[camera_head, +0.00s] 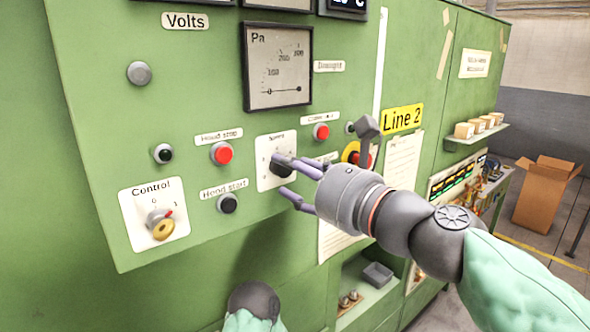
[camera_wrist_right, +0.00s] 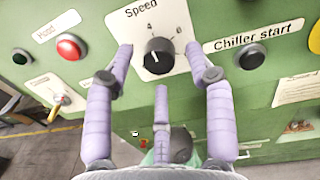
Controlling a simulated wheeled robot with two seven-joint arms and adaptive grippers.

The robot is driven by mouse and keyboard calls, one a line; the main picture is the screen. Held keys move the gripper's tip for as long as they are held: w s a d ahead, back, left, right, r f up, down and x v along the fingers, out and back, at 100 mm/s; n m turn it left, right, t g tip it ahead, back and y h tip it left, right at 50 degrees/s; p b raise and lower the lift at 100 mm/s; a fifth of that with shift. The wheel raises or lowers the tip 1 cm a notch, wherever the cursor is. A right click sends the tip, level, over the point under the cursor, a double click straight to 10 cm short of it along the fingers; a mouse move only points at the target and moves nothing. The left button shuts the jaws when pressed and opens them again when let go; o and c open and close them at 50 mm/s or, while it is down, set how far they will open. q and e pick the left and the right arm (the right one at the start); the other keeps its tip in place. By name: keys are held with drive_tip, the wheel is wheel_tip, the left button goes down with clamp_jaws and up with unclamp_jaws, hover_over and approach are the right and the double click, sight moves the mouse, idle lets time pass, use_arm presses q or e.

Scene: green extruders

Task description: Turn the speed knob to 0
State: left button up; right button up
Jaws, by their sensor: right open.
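The speed knob (camera_head: 277,169) is a black round knob on a white plate labelled Speed, on the green panel. In the right wrist view the knob (camera_wrist_right: 160,59) shows a short white mark near its middle, and the numerals 4 and 6 show above it. My right gripper (camera_head: 282,175) is open at the plate, its purple fingers extended towards the panel. In the right wrist view, its fingers (camera_wrist_right: 160,66) stand left, right and below the knob, apart from it. Whether a fingertip touches the plate is unclear. My left gripper is not in view.
The Control switch (camera_head: 160,222) is at lower left. A red button (camera_head: 221,153) and black button (camera_head: 228,203) sit left of the speed plate. The Chiller start button (camera_wrist_right: 251,56) is close to the right finger. A red-and-yellow emergency stop (camera_head: 355,155) is partly behind my arm.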

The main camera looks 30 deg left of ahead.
drive_tip(key=shift+w+a, duration=0.1)
drive_tip(key=shift+a, duration=0.1)
clamp_jaws()
